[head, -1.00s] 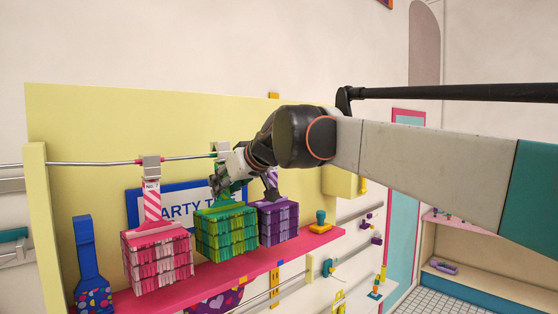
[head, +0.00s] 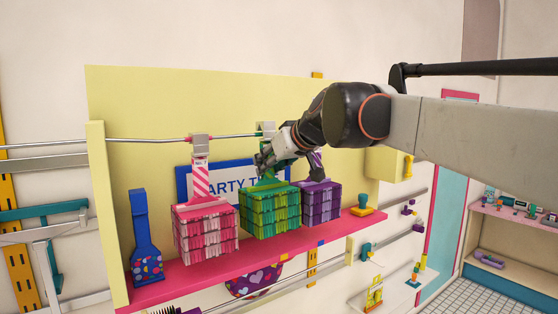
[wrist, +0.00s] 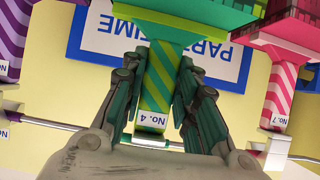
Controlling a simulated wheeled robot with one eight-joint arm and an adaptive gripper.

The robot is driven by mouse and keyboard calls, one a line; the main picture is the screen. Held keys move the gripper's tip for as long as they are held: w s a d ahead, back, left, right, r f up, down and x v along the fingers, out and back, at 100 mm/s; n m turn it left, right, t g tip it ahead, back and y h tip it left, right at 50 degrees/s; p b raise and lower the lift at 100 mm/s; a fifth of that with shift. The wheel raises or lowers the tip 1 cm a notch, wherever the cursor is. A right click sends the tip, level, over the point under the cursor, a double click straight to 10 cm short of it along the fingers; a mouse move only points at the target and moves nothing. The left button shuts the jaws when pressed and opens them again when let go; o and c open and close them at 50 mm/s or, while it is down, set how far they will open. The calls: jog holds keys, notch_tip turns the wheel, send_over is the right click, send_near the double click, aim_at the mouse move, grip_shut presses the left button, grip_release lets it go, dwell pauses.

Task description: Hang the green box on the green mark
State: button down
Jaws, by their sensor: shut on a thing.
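The green box (head: 270,212) is a striped block with a green neck, between a pink box and a purple box in the head view. Its green-and-yellow neck (wrist: 158,80), tagged "No. 4", runs between my gripper's fingers in the wrist view. My gripper (head: 268,165) is shut on this neck, above the box body. A metal clip (head: 266,128) shows on the rail just above. A little green shows beside this clip, but I cannot tell whether it is the green mark. I cannot tell whether the box touches the shelf below.
The pink box (head: 206,230) hangs close left and the purple box (head: 321,203) close right. A metal rail (head: 150,140) crosses the yellow board (head: 130,100). The pink shelf (head: 160,280) lies below, with a blue bottle-shaped thing (head: 146,245) and a yellow-teal stamp (head: 363,205).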

jog(key=shift+w+f+b, duration=0.3)
jog(key=shift+f+b, duration=0.1)
jog(key=shift+f, duration=0.55)
dwell(0.6)
jog(key=c, duration=1.2)
grip_release()
jog(key=v, duration=1.1)
jog(key=s+d+f+m+g+h+b, duration=0.1)
jog(key=s+d+f+b, duration=0.4)
jog(key=f, duration=1.9)
jog(key=s+d+f+m+g+h+b, duration=0.1)
jog(key=s+d+f+m+h+b, duration=0.2)
jog(key=s+f+b, duration=1)
jog(key=s+d+f+m+g+h+b, duration=0.1)
jog(key=s+d+f+b, duration=0.8)
jog(key=f, duration=2.5)
jog(key=shift+s+f+m+h+b, duration=0.3)
jog(key=shift+m+h+b, duration=0.6)
jog(key=shift+b, duration=3.4)
